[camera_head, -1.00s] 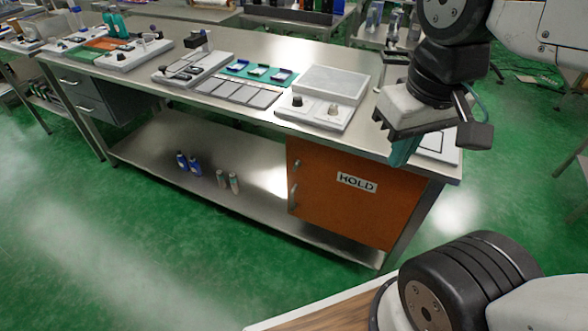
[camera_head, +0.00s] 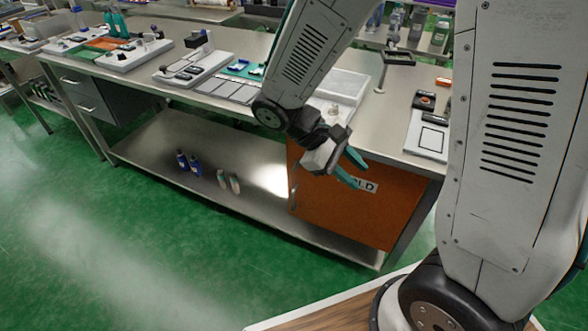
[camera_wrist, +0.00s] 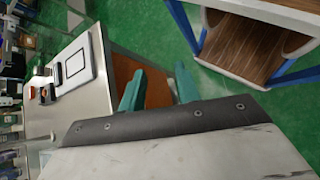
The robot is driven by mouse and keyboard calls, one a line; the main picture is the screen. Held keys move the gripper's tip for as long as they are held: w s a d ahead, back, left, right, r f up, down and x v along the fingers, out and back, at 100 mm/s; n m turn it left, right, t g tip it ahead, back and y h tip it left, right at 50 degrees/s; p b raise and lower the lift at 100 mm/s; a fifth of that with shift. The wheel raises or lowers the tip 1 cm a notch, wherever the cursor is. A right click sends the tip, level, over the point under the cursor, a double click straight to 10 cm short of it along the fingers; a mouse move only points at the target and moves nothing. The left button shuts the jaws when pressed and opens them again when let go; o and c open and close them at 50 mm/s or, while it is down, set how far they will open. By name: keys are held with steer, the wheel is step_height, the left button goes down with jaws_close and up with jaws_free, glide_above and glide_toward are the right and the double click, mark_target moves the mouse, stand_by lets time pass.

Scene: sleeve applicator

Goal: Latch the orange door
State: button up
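The orange door (camera_head: 335,215) is on the front of the cabinet under the right end of the metal bench. It looks closed or nearly so; I cannot tell if it is latched. In the wrist view, orange surface (camera_wrist: 158,88) shows between and beside the fingers.
The steel benchtop (camera_head: 392,125) above the door carries devices and a white board with a black square (camera_head: 428,136). Small bottles (camera_head: 190,163) stand on the lower shelf, left of the cabinet. The green floor (camera_head: 150,250) in front is clear.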

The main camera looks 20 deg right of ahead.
steer(key=w+f+n+t+h, duration=0.4)
steer(key=w+f+n+h, duration=0.35)
steer(key=f, duration=0.35)
steer(key=n+t+y, duration=0.3)
steer(key=n+t, duration=0.7)
steer(key=t, duration=0.4)
glide_toward(295, 167)
steer(key=x, duration=0.2)
steer(key=shift+m+h, duration=0.25)
steer(key=shift+m, duration=0.1)
steer(key=x, duration=0.7)
steer(key=shift+w+f, duration=0.1)
jaws_close()
